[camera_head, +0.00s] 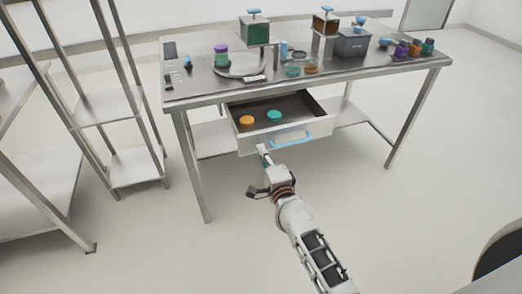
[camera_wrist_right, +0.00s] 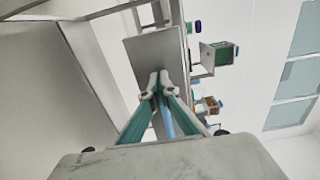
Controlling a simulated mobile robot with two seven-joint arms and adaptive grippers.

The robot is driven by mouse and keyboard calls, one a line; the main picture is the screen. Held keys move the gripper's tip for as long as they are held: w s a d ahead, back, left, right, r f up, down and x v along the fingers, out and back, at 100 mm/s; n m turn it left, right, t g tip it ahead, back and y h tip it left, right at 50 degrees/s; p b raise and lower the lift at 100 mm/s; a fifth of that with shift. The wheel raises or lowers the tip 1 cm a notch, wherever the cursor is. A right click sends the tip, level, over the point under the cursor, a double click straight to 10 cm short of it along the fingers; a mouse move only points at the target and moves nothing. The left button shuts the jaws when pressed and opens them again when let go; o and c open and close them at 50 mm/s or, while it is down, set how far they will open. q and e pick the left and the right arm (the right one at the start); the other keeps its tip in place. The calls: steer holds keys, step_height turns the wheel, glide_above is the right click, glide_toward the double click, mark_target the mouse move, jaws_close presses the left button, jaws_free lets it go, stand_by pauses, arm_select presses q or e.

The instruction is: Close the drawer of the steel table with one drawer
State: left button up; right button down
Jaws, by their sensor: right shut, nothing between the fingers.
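The steel table (camera_head: 300,82) stands ahead with its one drawer (camera_head: 312,131) pulled open under the top. The drawer has a pale front with a blue handle (camera_head: 291,137). An orange round item (camera_head: 246,120) and a teal round item (camera_head: 274,116) lie inside it. My right gripper (camera_head: 263,149) is shut and empty at the drawer front, left of the handle. In the right wrist view its fingertips (camera_wrist_right: 155,84) meet in front of the grey drawer front (camera_wrist_right: 152,53). I cannot tell whether they touch it. My left gripper is out of view.
Several jars, boxes and dishes stand on the tabletop, including a green box (camera_head: 254,32) and a grey bin (camera_head: 352,43). A metal shelf rack (camera_head: 122,105) stands at the left. A dark rounded object (camera_head: 502,262) is at lower right. The floor before the table is clear.

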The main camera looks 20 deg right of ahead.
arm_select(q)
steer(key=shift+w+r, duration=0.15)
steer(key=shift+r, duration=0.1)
arm_select(e)
steer(key=shift+w, duration=0.45)
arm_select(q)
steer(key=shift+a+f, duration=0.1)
arm_select(e)
steer(key=shift+w, duration=0.1)
